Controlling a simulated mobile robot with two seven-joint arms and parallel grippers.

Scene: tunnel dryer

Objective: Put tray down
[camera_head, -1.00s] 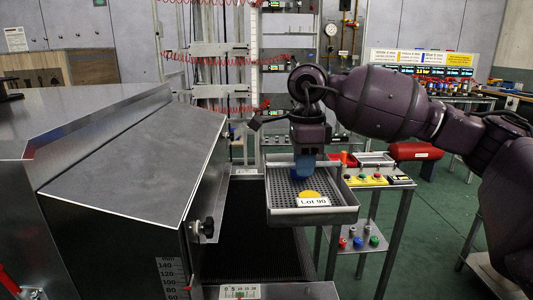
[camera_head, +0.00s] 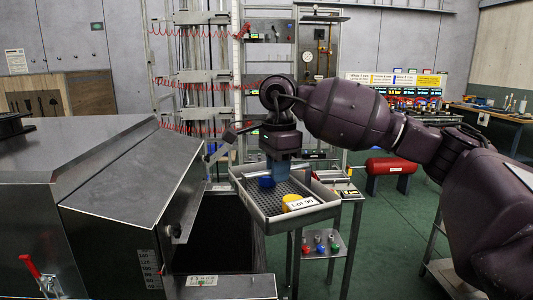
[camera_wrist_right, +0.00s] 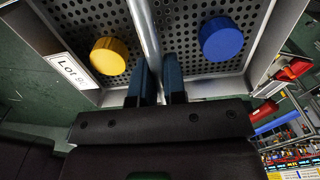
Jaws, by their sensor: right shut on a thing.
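The metal tray (camera_head: 272,227) has a perforated floor and a "Lot 90" label (camera_head: 302,203). A yellow round piece (camera_head: 290,201) and a blue round piece (camera_head: 266,181) sit in it. My right gripper (camera_head: 279,176) reaches down into the tray. In the right wrist view its two blue fingers (camera_wrist_right: 159,68) are shut on the tray's metal bar (camera_wrist_right: 146,35), between the yellow piece (camera_wrist_right: 110,55) and the blue piece (camera_wrist_right: 220,38). The tray is turned at an angle, beside the dark belt (camera_head: 222,235). Whether anything supports it from below is hidden. My left gripper is not in view.
The steel dryer housing (camera_head: 120,175) fills the left, with its opening facing the belt. Green floor is open at right.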

